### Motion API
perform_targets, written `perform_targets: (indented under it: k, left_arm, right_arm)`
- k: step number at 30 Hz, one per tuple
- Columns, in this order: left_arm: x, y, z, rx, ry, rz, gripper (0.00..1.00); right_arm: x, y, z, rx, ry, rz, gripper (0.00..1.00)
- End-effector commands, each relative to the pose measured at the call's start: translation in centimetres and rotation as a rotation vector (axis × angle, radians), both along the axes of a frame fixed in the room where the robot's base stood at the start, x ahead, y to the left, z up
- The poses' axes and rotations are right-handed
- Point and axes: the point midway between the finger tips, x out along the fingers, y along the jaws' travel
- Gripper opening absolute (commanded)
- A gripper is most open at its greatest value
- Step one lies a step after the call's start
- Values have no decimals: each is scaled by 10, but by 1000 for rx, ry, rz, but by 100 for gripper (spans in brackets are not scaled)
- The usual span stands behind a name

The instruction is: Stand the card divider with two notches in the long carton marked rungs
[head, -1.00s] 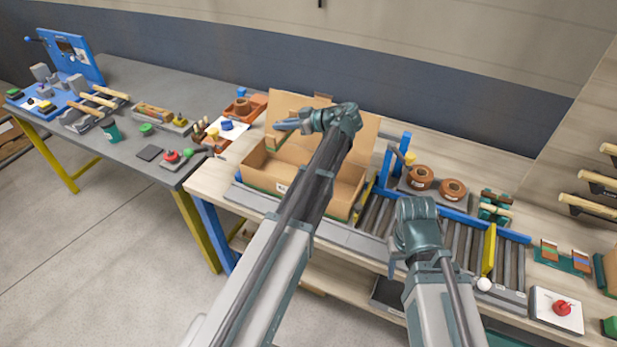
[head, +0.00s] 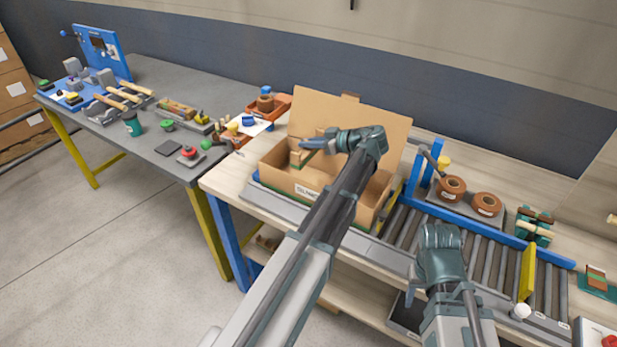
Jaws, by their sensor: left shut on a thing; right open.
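The long brown carton (head: 381,212) stands open on the light wooden bench, its tall back flap raised. A white label (head: 307,192) is on its front; its print is too small to read surely. My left gripper (head: 308,146) is over the left part of the carton, shut on a small brown card piece (head: 297,157), apparently the card divider. The piece hangs at the carton's opening; its lower edge and notches cannot be made out. My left arm hides part of the carton's middle. My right gripper (head: 415,292) is open over the front of the roller conveyor, away from the carton.
A roller conveyor (head: 487,258) with blue rails and a yellow stop (head: 526,272) lies right of the carton. Brown tape rolls (head: 452,188) stand behind it. An orange tray (head: 279,105) is behind left. A grey table (head: 170,90) with tools stands at left.

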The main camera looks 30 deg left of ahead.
Motion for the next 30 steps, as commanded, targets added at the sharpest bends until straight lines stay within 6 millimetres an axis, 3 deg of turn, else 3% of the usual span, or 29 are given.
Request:
perform_targets:
  k: [1,6,16,25,30]
  left_arm:
    - [0,0,-19,0,0,0,0]
    - [0,0,-44,0,0,0,0]
    - [0,0,-51,0,0,0,0]
    - [0,0,-89,0,0,0,0]
    - [0,0,-93,0,0,0,0]
  right_arm:
    - [0,0,-19,0,0,0,50]
    - [0,0,-44,0,0,0,50]
    - [0,0,-51,0,0,0,50]
    - [0,0,-89,0,0,0,50]
    - [0,0,-93,0,0,0,50]
